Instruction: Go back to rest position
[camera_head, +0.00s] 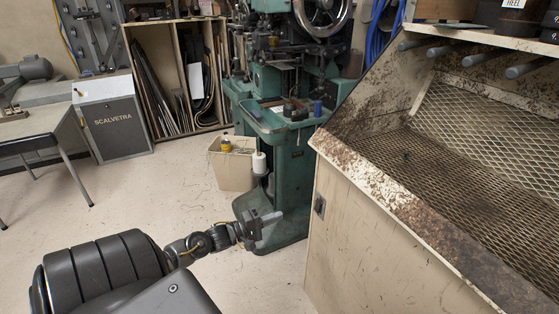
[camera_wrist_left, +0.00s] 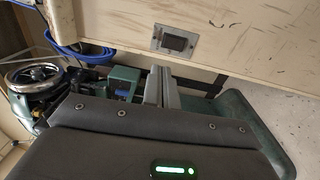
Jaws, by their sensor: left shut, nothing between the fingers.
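My left gripper (camera_head: 266,220) reaches in from the lower left in the head view, low over the floor and in front of the green stitching machine's base. Its fingers are together with nothing between them. The closed fingers also show in the left wrist view (camera_wrist_left: 161,87), below the bench panel. The green sole stitcher (camera_head: 268,150) stands at the centre back, with a handwheel at its top. My right gripper is not in the head view.
A worn bench with a mesh bed (camera_head: 470,150) fills the right side; its pale side panel (camera_head: 350,240) is near my left gripper. A bin (camera_head: 232,168) stands by the stitcher. A grey cabinet (camera_head: 112,125) and table (camera_head: 40,128) are at left. Floor between is clear.

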